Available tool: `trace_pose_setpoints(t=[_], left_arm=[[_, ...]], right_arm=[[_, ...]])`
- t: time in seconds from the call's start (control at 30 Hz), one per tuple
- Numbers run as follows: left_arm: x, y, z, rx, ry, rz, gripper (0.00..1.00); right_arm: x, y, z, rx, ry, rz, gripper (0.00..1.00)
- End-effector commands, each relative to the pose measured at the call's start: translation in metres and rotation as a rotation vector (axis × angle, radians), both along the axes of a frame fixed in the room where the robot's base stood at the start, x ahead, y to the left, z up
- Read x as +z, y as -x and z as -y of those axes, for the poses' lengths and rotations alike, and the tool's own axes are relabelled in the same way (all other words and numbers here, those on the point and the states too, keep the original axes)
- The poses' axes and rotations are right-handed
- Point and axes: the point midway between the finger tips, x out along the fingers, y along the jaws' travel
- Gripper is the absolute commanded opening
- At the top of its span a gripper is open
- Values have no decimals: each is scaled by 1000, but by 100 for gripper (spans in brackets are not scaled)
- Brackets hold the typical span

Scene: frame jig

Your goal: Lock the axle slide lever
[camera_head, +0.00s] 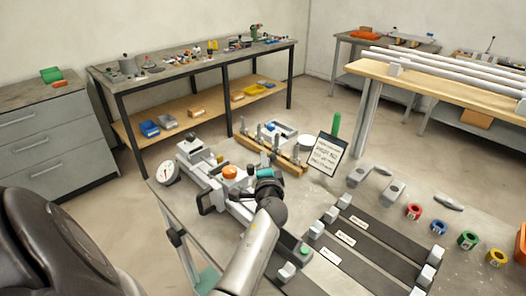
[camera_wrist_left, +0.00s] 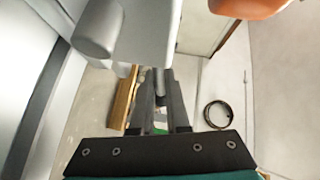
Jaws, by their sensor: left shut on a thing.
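The grey frame jig (camera_head: 186,149) stands on the bench in the middle of the head view, with an orange knob (camera_head: 230,172) on top. My left gripper (camera_head: 250,170) reaches in from below and is at the jig, just right of the orange knob. In the left wrist view, its two dark fingers (camera_wrist_left: 161,100) are shut on a thin grey piece (camera_wrist_left: 160,79), which appears to be the axle slide lever. The fingers hide most of it. A grey jig block (camera_wrist_left: 150,30) is close above the fingers. My right gripper is not in view.
A dial gauge (camera_head: 168,174) sits at the jig's left end. A wooden rack (camera_head: 285,160) of upright tools and a sign (camera_head: 325,155) are behind the gripper. Dark rails (camera_head: 375,238) lie to the right. Coloured rings (camera_head: 413,211) lie further right.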

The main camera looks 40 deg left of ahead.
Motion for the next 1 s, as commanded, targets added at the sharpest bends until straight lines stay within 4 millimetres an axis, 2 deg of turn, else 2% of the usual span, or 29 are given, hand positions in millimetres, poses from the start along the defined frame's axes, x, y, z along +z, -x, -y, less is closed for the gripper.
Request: trace_pose_setpoints(t=[0.03, 0.13, 0.53, 0.57, 0.8, 1.0], left_arm=[[4, 1, 0, -31, -4, -2, 0], [3, 2, 2, -75, -4, -1, 0], [1, 2, 4, -100, -2, 3, 0], [1, 2, 4, -100, -2, 3, 16], [1, 2, 4, -99, -1, 2, 43], [1, 2, 4, -100, -1, 1, 44]], right_arm=[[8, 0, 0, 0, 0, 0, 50], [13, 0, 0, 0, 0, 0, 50], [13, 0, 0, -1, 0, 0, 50], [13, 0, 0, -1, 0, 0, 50], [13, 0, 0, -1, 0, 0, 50], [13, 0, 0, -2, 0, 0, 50]])
